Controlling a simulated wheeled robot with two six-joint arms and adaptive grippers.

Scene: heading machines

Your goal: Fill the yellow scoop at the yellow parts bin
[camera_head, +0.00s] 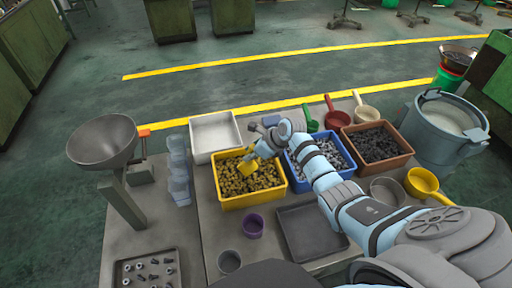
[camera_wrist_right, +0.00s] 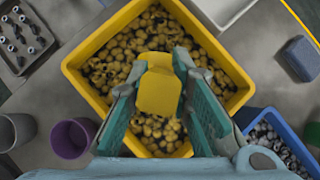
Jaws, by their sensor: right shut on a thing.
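The yellow parts bin (camera_head: 233,204) stands on the grey table and holds many small yellowish parts. It fills the middle of the right wrist view (camera_wrist_right: 75,75). My right gripper (camera_head: 262,150) is over this bin, its fingers shut on a small yellow scoop (camera_head: 247,168). In the right wrist view the scoop (camera_wrist_right: 158,92) sits between the green-padded fingers, over the parts. A plain yellow face shows, with no parts on it; whether it touches the parts I cannot tell. My left gripper is not in view.
A blue bin (camera_head: 327,176) of grey parts and a brown bin (camera_head: 403,157) of dark parts stand to the right. A yellow pan-like scoop (camera_head: 423,182) lies at the far right. A white bin (camera_head: 213,134), purple cup (camera_head: 253,225) and dark tray (camera_head: 310,232) surround the yellow bin.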

